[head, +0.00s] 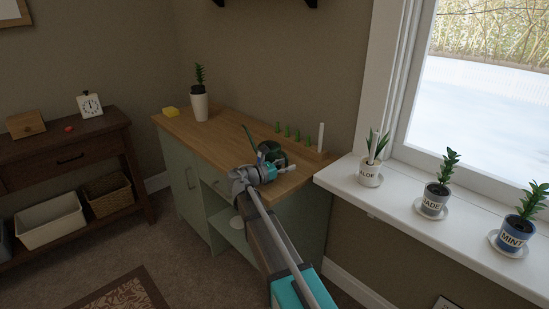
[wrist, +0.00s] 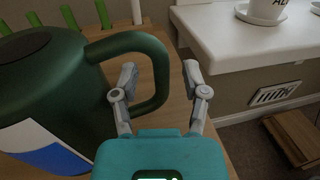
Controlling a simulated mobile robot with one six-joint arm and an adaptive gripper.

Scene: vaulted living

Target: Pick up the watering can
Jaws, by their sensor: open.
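The dark green watering can (head: 272,150) stands on the wooden top of the green cabinet (head: 235,125), its spout pointing up to the left. My gripper (head: 280,165) is at the can's near side and hides part of it in the head view. In the wrist view the can's body (wrist: 75,75) fills the left, with a white and blue patch low on it. Its looped handle (wrist: 158,60) reaches toward my gripper (wrist: 161,75). My gripper is open, with the handle's outer side appearing between its two fingers. Contact cannot be told.
Several green pegs (head: 287,131) and a white upright cylinder (head: 321,137) stand behind the can. The white windowsill (head: 400,200) at right holds pots labelled aloe (head: 369,179), jade (head: 433,205) and mint (head: 514,237).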

